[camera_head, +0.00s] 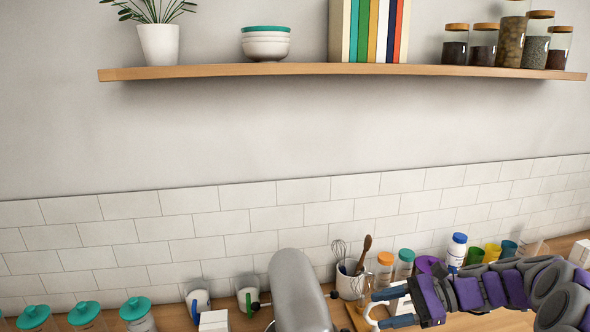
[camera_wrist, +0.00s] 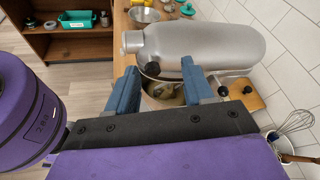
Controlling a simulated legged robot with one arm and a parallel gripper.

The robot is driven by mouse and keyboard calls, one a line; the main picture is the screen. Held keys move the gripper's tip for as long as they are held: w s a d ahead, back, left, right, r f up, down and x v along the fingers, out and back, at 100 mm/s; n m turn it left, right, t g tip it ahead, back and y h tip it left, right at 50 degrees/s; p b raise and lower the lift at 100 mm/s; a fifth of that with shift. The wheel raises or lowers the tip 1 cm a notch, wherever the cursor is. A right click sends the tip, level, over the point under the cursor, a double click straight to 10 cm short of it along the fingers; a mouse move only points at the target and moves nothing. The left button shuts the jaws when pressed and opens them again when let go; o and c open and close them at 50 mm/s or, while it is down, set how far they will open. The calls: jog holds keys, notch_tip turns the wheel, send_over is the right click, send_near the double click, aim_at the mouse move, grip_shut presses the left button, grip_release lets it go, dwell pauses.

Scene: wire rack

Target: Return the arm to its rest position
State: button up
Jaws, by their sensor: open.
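My gripper (camera_head: 377,309) is at the lower right of the head view, its two blue fingers apart and pointing left. In the wrist view my gripper (camera_wrist: 158,78) is open, with nothing held between its fingers. A grey stand mixer (camera_head: 296,292) stands to the left of the gripper in the head view. In the wrist view the mixer (camera_wrist: 205,48) lies beyond the fingertips, with its metal bowl under the head, partly hidden by the fingers. I cannot tell the exact gap between fingers and mixer. No wire rack is clearly visible.
A utensil crock (camera_head: 350,284) with a whisk stands behind the gripper. Jars, a white bottle (camera_head: 457,252) and coloured cups line the tiled wall. Teal-lidded jars (camera_head: 138,313) stand at left. A wooden shelf (camera_head: 220,71) hangs above; the wall between is clear.

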jog(key=s+a+f+n+g+h+b, duration=0.35)
jog(key=s+a+n+h, duration=0.3)
jog(key=s+a, duration=0.7)
jog(key=s+d+f+n+h+b, duration=0.1)
jog(key=s+d+f+n+h, duration=0.2)
jog(key=s, duration=0.6)
jog(key=s+d+f+n+h+b, duration=0.2)
jog(key=s+d+f+n+h, duration=0.2)
jog(key=s, duration=0.6)
jog(key=shift+s+f+n+t+h+b, duration=0.2)
jog(key=shift+f+n+t+h+b, duration=0.1)
jog(key=shift+f+n+t+h, duration=0.25)
jog(key=shift+a, duration=0.2)
